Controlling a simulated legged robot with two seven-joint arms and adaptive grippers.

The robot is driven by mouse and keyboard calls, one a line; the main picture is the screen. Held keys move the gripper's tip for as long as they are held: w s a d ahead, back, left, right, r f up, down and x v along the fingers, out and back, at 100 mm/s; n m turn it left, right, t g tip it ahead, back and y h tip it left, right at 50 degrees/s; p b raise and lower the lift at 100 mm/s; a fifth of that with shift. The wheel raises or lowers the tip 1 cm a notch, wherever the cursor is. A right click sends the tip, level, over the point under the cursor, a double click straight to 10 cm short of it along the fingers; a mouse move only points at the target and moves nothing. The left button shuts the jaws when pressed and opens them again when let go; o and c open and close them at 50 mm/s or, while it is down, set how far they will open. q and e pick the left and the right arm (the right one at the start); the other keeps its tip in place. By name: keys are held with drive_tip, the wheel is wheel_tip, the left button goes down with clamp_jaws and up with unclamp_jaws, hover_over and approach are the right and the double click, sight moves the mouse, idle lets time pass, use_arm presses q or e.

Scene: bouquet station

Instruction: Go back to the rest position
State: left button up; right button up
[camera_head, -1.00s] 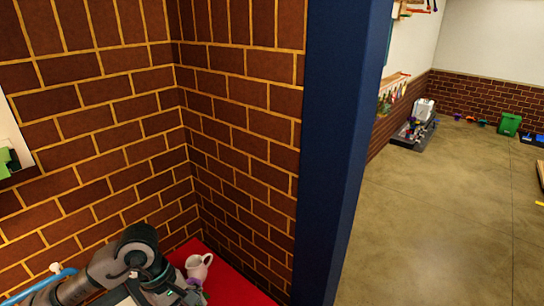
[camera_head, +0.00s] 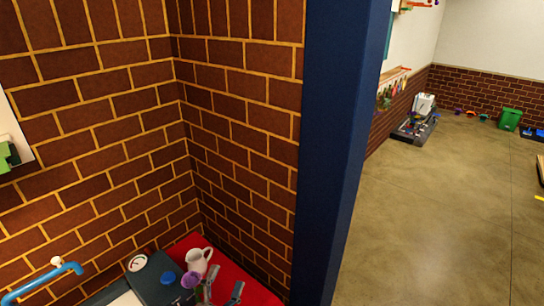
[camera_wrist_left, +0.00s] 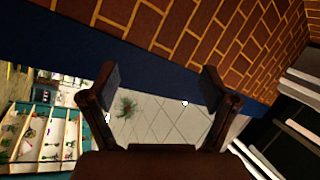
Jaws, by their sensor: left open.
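My left gripper (camera_head: 223,291) shows at the bottom edge of the head view, with only its grey fingertips in the picture. They are spread apart in front of the red surface (camera_head: 258,294). The left wrist view shows both fingers of the gripper (camera_wrist_left: 160,88) wide apart with nothing between them. The rest of my left arm is below the head view. My right gripper is in neither view.
A white pitcher (camera_head: 197,261) stands on the red surface, by a purple flower-like thing (camera_head: 191,280). A dark box (camera_head: 152,288) and a blue pipe (camera_head: 45,280) are to its left. A blue post (camera_head: 345,150) stands right; open floor (camera_head: 450,200) lies beyond.

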use_arm(q)
drive_tip(key=s+a+f+n+g+y, duration=0.3)
drive_tip(key=a+f+n+g, duration=0.1)
drive_tip(key=f, duration=0.6)
drive_tip(key=s+a+f+n+g+y, duration=0.3)
drive_tip(key=f+n+g, duration=0.15)
drive_tip(key=f, duration=0.55)
drive_tip(key=s+a+f+n+g, duration=0.1)
drive_tip(key=s+f+n+g, duration=0.25)
drive_tip(key=s+f, duration=0.5)
drive_tip(key=s+a+f+n+g, duration=0.2)
drive_tip(key=s+f+g, duration=0.3)
drive_tip(key=s, duration=0.7)
wheel_tip(320, 180, down, 22)
drive_tip(key=f+g, duration=0.1)
drive_tip(key=s+a+f+m+g, duration=0.1)
drive_tip(key=s+f, duration=1.3)
drive_tip(key=f, duration=0.3)
drive_tip(key=shift+s+a+f+y, duration=0.15)
drive_tip(key=shift+s+a+y, duration=0.2)
drive_tip(key=shift+y, duration=0.05)
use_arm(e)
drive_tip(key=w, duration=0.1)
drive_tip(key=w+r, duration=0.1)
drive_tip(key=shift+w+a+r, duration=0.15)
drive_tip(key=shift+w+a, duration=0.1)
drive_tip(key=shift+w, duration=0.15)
